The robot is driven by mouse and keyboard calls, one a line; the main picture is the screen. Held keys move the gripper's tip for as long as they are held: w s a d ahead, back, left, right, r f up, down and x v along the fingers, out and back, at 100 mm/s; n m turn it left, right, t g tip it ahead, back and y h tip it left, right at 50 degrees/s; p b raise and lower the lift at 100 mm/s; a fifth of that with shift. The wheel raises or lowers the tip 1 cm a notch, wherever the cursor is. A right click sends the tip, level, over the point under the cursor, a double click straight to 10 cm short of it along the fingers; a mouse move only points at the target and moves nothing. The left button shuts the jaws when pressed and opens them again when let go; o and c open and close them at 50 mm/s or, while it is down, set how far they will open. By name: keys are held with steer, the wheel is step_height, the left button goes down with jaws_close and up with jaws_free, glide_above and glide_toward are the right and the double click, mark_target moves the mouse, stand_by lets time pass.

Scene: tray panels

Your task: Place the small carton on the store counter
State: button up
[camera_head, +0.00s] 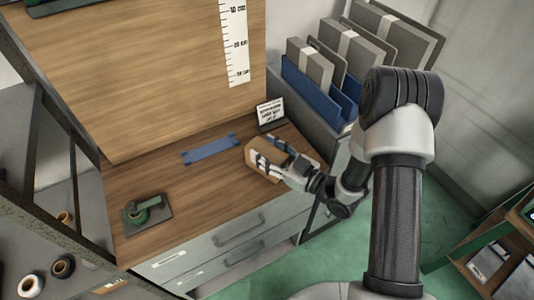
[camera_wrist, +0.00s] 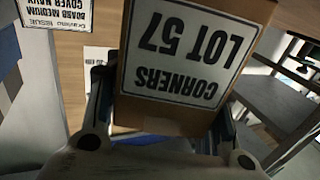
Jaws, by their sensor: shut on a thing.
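The small carton (camera_head: 256,168) is a brown cardboard box at the right end of the wooden counter (camera_head: 205,205) in the head view. In the wrist view the carton (camera_wrist: 187,52) fills the upper middle, with a white label reading "CORNERS LOT 57" upside down. My gripper (camera_head: 270,163) is shut on the carton, with a finger on each side; its fingers also show in the wrist view (camera_wrist: 165,130). The carton is over or on the counter top; I cannot tell whether its underside touches the wood.
A small sign (camera_head: 270,112) stands behind the carton. A blue strip (camera_head: 209,149) lies on the counter, and a green tape dispenser (camera_head: 147,209) sits at the left. Grey panels in a blue rack (camera_head: 318,88) stand at the right. The middle counter is clear.

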steer(key=shift+f, duration=0.15)
steer(key=o, duration=1.2)
steer(key=shift+r, duration=0.2)
steer(key=p+v, duration=0.1)
steer(key=v, duration=1.1)
steer(key=shift+p, duration=0.35)
